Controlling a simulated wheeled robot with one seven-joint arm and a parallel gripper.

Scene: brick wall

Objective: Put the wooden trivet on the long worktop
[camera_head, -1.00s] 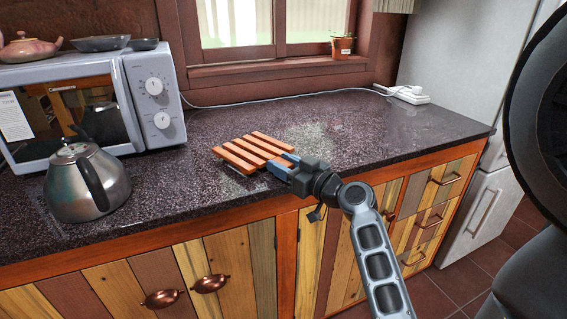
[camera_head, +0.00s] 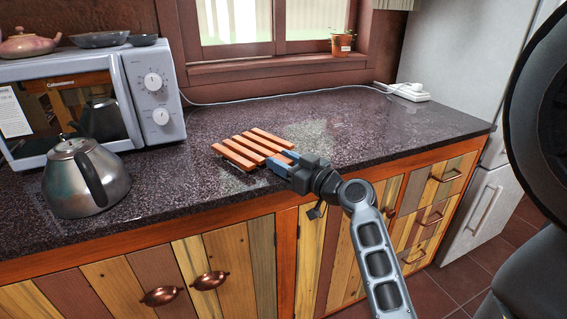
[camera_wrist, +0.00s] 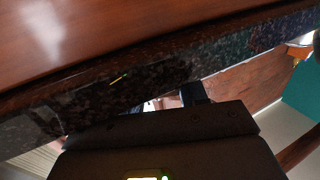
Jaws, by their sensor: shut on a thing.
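The wooden trivet (camera_head: 250,150), a set of orange-brown slats, is over the middle of the long worktop (camera_head: 380,129), which has a dark speckled top. My gripper (camera_head: 284,161) is shut on the trivet's right side, reaching in from the front right. The trivet looks nearly level and very close to the worktop. I cannot tell whether its underside touches. The fingertips are partly hidden by the gripper's body. In the wrist view, the gripper's dark body fills the lower middle, and the grip itself is not clear.
A steel kettle (camera_head: 84,178) and a microwave (camera_head: 155,95) stand at the left of the worktop. A white power strip (camera_head: 408,92) lies at the back right, its cable along the wall. The worktop is clear right of the trivet. A fridge (camera_head: 470,90) stands beyond.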

